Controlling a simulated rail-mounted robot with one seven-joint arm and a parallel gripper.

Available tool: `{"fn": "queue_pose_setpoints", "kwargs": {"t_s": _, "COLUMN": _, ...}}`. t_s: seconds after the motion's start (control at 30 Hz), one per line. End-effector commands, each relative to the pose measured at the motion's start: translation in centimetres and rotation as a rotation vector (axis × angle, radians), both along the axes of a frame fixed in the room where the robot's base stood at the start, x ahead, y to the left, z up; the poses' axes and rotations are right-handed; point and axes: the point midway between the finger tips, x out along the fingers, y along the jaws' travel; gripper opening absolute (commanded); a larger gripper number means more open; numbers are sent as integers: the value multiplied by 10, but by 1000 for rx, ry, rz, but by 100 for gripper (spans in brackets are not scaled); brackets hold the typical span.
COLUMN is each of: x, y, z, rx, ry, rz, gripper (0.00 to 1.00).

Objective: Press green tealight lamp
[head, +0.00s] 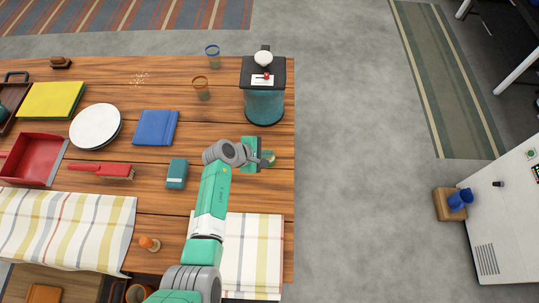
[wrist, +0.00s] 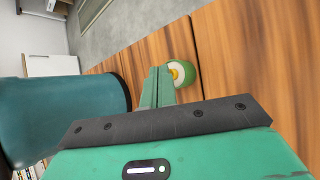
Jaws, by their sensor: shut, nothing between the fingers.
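The green tealight lamp (wrist: 184,74) is a small round green thing with a pale top and a yellow-orange middle. It stands on the wooden table in the wrist view, just beyond and to the right of my fingertips. My gripper (wrist: 158,78) is shut and empty, and its fingers hide part of the lamp's left side. In the head view my gripper (head: 264,160) is over the right part of the table, close to the lamp (head: 270,157), which is partly hidden there. I cannot tell whether the fingers touch it.
A teal canister appliance (head: 264,106) stands behind my gripper and fills the left of the wrist view (wrist: 60,115). A small teal box (head: 176,174) lies to the left. The table's right edge (head: 294,180) is close by. A checked cloth (head: 252,255) lies in front.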

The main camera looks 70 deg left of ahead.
Motion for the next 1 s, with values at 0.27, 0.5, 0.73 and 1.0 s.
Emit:
{"fn": "queue_pose_setpoints", "kwargs": {"t_s": 0.27, "x": 0, "y": 0, "z": -5, "rx": 0, "ry": 0, "rz": 0, "gripper": 0}}
{"fn": "queue_pose_setpoints", "kwargs": {"t_s": 0.5, "x": -1, "y": 0, "z": 0, "rx": 0, "ry": 1, "rz": 0, "gripper": 0}}
{"fn": "queue_pose_setpoints", "kwargs": {"t_s": 0.73, "x": -1, "y": -1, "z": 4, "rx": -1, "ry": 1, "rz": 1, "gripper": 0}}
{"fn": "queue_pose_setpoints", "kwargs": {"t_s": 1.0, "x": 0, "y": 0, "z": 11, "rx": 0, "ry": 0, "rz": 0, "gripper": 0}}
